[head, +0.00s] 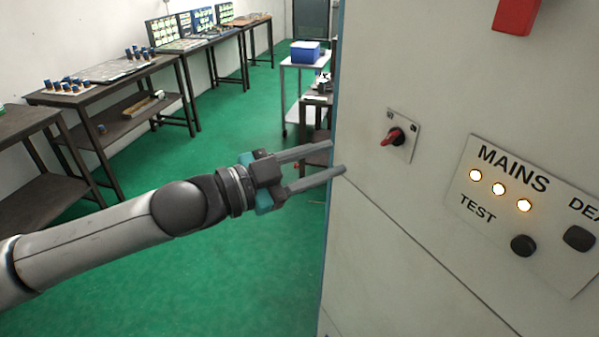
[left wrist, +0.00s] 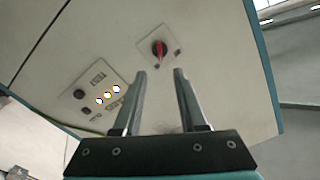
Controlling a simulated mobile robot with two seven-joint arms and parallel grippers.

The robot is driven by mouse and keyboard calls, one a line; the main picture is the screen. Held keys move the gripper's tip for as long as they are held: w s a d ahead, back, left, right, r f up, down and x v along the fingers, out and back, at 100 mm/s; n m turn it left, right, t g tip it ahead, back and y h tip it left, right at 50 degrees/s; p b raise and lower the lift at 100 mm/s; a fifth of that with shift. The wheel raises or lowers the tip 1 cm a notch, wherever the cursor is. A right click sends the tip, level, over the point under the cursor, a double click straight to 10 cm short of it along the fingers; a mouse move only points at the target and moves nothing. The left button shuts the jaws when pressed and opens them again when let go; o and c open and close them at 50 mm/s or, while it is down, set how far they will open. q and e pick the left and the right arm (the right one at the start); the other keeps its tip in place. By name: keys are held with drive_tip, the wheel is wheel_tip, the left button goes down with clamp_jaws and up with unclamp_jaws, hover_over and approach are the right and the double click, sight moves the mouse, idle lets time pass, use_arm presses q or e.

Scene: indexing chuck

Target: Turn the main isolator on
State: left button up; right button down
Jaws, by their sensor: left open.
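The main isolator is a rotary switch with a red handle (head: 392,137) on a small square plate (head: 408,148) on the pale cabinet front. In the head view the handle points down and to the left. My left gripper (head: 338,157) is open and empty, with its fingers pointing right toward the cabinet, left of the switch and apart from it. In the left wrist view the red handle (left wrist: 159,50) shows beyond the fingertips, roughly between them, with a gap to the open gripper (left wrist: 160,74). My right gripper is not in view.
A MAINS panel (head: 520,190) with three lit lamps and dark buttons is right of the switch. A red box (head: 516,14) is above it. The cabinet's left edge is near my gripper. Benches (head: 110,80) and a trolley with a blue bin (head: 305,52) stand behind on green floor.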

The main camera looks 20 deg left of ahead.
use_arm(q)
drive_tip(key=shift+b+v, duration=0.5)
drive_tip(key=shift+v, duration=1.5)
